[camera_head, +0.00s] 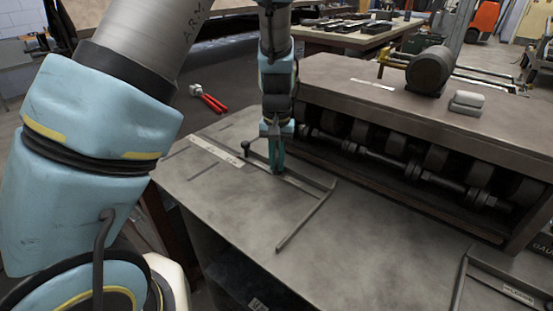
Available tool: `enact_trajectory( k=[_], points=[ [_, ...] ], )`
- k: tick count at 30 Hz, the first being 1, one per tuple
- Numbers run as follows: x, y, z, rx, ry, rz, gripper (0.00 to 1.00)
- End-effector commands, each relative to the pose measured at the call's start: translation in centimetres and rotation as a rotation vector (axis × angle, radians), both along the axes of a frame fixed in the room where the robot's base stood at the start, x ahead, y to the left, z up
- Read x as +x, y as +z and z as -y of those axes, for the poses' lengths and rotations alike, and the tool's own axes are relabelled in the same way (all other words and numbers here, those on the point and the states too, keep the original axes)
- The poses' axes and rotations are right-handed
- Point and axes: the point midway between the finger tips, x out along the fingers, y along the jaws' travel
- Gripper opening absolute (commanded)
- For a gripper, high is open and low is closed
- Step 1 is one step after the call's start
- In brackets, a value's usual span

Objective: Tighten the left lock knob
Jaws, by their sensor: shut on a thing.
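My gripper (277,169) points down at the left part of the metal guide (310,186) on the machine's table. Its teal fingers are shut on what looks like the left lock knob, which they mostly hide. A small dark round end (246,146) on a short stem shows just left of the fingers. I cannot tell whether it belongs to the same knob.
The flat metal table (225,195) is clear in front of the guide. A long bar (305,220) runs toward the front from the guide's right end. The roller housing (430,105) stands behind and right.

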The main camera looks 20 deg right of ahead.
Motion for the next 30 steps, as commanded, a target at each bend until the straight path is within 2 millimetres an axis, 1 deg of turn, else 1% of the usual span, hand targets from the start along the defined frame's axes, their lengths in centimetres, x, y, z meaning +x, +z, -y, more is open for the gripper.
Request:
enact_trajectory(
  k=[3,10,11,18,30],
  points=[
    [-0.06,-0.04,0.02,0.001,0.031,-0.001,0.0],
    [-0.06,-0.08,0.02,0.001,0.032,-0.001,0.0],
    [-0.05,-0.08,0.01,0.001,0.032,-0.001,0.16],
    [-0.02,-0.09,-0.04,0.001,0.032,0.0,0.43],
    [-0.04,-0.04,0.12,-0.001,0.03,0.0,0.44]
  ],
)
